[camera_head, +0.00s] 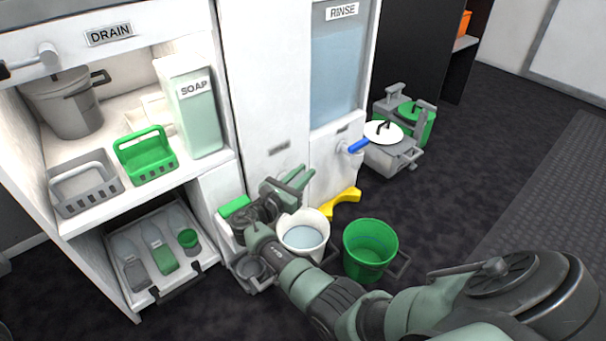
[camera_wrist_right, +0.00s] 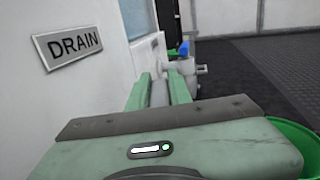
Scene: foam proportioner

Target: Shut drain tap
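My right gripper (camera_head: 296,178) reaches along the white cabinet front, above a white bucket (camera_head: 304,229) holding pale liquid. Its two green fingers stand apart in the right wrist view (camera_wrist_right: 160,82). A grey rounded part (camera_wrist_right: 158,94) shows between them; I cannot tell whether it is the drain tap or whether the fingers touch it. A DRAIN plate (camera_wrist_right: 75,45) is on the wall left of the fingers. My left gripper is out of view.
A green bucket (camera_head: 370,249) stands on the floor right of the white one. A blue-handled tap (camera_head: 357,146) juts from the cabinet below RINSE. A yellow piece (camera_head: 343,202) lies at the cabinet foot. A grey stand (camera_head: 391,155) is farther right; dark floor beyond is clear.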

